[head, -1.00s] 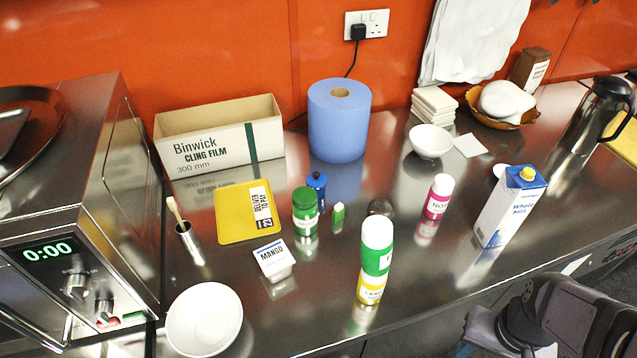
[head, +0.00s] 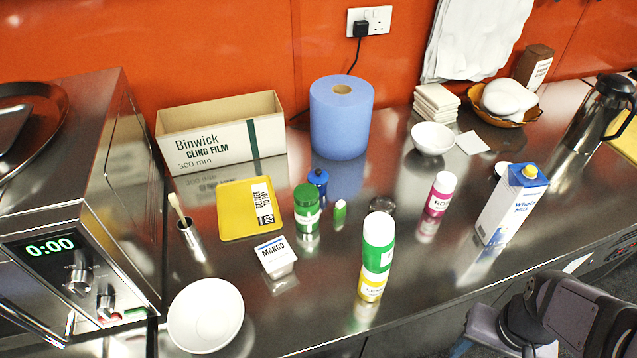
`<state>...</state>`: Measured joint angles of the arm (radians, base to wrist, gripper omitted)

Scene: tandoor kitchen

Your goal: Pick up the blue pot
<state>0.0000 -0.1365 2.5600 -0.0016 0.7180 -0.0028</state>
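The blue pot (head: 319,179) is a small dark-blue jar with a lid, upright on the steel counter in the head view. A green jar (head: 307,211) stands just in front of it and to the left, hiding part of its lower body. A small green-and-white item (head: 340,213) is close by on its right. Only dark grey links of my arm show at the lower right, well away from the pot. My gripper's fingers cannot be seen.
A yellow sheet (head: 232,218) lies left of the pot. A blue paper roll (head: 341,128) stands behind it. In front are stacked green and yellow containers (head: 377,244), a dark round item (head: 382,204) and a mango tub (head: 275,256). A milk carton (head: 511,208) stands right.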

